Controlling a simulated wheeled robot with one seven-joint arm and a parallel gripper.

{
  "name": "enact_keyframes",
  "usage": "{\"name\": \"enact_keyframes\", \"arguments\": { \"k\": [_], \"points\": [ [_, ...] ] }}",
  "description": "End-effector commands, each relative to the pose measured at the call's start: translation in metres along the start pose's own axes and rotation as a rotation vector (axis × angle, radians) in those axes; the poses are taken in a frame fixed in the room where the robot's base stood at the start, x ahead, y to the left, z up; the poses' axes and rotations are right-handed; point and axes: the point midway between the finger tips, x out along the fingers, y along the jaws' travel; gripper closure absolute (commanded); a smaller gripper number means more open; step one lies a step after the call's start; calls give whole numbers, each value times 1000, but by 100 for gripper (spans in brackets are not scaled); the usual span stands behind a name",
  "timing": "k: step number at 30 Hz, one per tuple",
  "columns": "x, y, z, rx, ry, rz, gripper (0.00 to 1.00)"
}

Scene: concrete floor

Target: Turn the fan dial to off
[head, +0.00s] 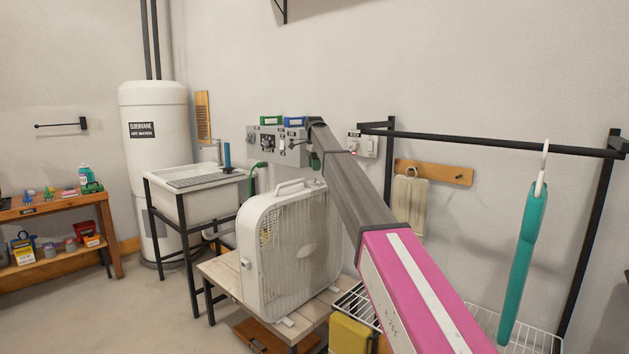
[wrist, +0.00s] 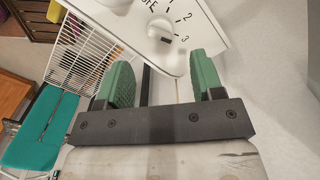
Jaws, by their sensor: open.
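A white box fan (head: 290,250) stands upright on a low wooden table, its handle on top. In the wrist view the fan's white panel (wrist: 125,25) carries a round white dial (wrist: 160,31) with marks that include 2, 3 and a partly cut-off OFF. A dark mark on the dial lies on the side toward 3. My gripper (wrist: 163,80) is open and empty, its two green fingers apart, with the dial just beyond them and not between them. In the head view my gripper (head: 315,159) hangs over the fan's top, mostly hidden by my arm; the dial is not visible there.
The low wooden table (head: 222,272) holds the fan. A wire rack (head: 356,303) and a hanging teal item (head: 522,260) stand to the right; a sink (head: 185,190) is behind left. The wall lies close behind my gripper.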

Motion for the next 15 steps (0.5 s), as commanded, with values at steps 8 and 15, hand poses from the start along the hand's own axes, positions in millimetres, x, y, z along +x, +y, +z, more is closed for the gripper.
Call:
{"name": "enact_keyframes", "arguments": {
  "k": [8,15],
  "points": [
    [50,1,0,0,0,1,39],
    [66,0,0,-1,0,-1,39]
  ]
}}
